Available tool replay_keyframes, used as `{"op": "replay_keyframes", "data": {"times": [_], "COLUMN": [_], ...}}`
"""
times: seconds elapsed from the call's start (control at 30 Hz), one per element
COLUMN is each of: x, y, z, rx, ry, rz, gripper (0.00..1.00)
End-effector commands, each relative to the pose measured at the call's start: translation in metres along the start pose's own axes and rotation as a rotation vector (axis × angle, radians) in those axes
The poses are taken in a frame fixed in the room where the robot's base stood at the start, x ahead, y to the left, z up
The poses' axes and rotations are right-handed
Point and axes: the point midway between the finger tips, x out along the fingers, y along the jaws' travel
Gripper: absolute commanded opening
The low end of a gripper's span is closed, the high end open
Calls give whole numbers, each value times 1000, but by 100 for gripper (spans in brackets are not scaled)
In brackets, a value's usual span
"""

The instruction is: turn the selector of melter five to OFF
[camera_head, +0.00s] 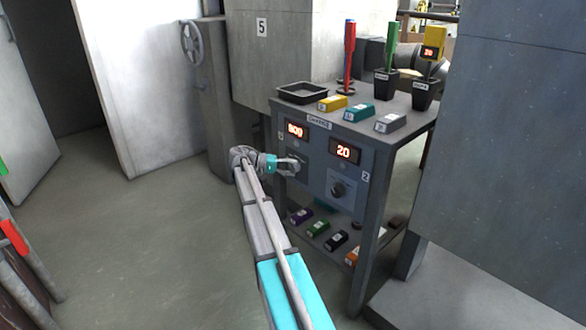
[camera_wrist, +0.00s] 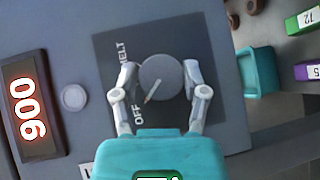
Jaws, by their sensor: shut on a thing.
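The selector is a round grey knob (camera_wrist: 160,78) on a dark plate with the words MELT (camera_wrist: 122,56) and OFF (camera_wrist: 138,113). My gripper (camera_wrist: 161,88) is shut on the knob, one finger on each side. In the head view my gripper (camera_head: 292,166) is at the left half of the cabinet's front panel, hiding that knob. A red display (camera_wrist: 27,107) beside the knob reads 900 in the wrist view. A sign with a 5 (camera_head: 262,27) is on the grey block behind the cabinet.
A second knob (camera_head: 338,189) sits under a display reading 20 (camera_head: 344,152). The cabinet top (camera_head: 402,103) holds a black tray (camera_head: 303,93), labelled blocks and tools in holders. Several blocks lie on the lower shelf. Floor (camera_head: 150,240) at left is clear.

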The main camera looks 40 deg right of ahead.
Motion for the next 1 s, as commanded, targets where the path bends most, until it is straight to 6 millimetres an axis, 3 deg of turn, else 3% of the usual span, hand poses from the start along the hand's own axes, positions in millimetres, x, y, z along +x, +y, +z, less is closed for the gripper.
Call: {"op": "replay_keyframes", "data": {"times": [0.03,0.2,1.0], "x": [-2,-2,0], "y": [-1,0,0], "z": [-2,-1,0], "rx": [-1,0,1], "ry": [5,4,2], "rz": [-2,-1,0], "gripper": [61,91,91]}}
